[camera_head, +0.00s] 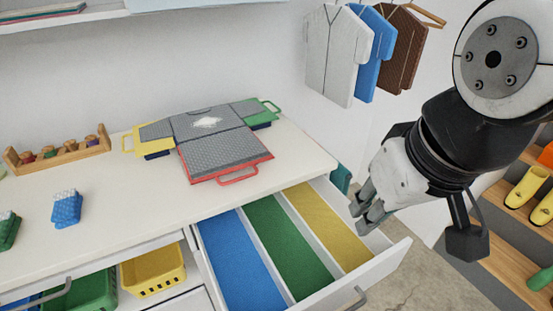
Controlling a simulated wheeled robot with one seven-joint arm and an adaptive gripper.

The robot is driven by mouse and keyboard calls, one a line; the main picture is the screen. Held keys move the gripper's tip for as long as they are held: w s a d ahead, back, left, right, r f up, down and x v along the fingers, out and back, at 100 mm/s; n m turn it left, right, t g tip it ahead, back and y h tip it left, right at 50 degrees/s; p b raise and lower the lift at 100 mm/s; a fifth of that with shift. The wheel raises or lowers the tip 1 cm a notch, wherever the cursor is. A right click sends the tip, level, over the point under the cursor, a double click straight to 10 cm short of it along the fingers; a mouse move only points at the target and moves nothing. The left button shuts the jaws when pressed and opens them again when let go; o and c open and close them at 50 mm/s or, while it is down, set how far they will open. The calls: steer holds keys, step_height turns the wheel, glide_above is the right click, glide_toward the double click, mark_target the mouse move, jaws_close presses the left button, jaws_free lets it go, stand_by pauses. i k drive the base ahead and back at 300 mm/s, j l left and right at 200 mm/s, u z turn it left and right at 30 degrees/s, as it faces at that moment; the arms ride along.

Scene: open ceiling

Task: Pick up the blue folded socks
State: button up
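The blue folded socks (67,209) lie as a small knitted bundle on the white counter (120,240), toward the left of the head view. Nothing touches them. My gripper (367,210) hangs at the right, near the right end of the open drawer and far from the socks. Its grey fingers point down and left. I see nothing held between them, but their angle hides how far apart they are.
Green folded socks (8,230) lie left of the blue ones. A wooden rack (57,153) and a folding board (215,140) stand behind. The open drawer (388,262) juts out with blue, green and yellow compartments. Shirts (335,55) hang at the back; stepped shelves (490,255) stand right.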

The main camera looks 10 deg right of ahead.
mark_target(67, 205)
steer(key=u, duration=1.25)
steer(key=i+j+z, duration=0.2)
steer(key=i+j, duration=1.1)
steer(key=j, duration=0.1)
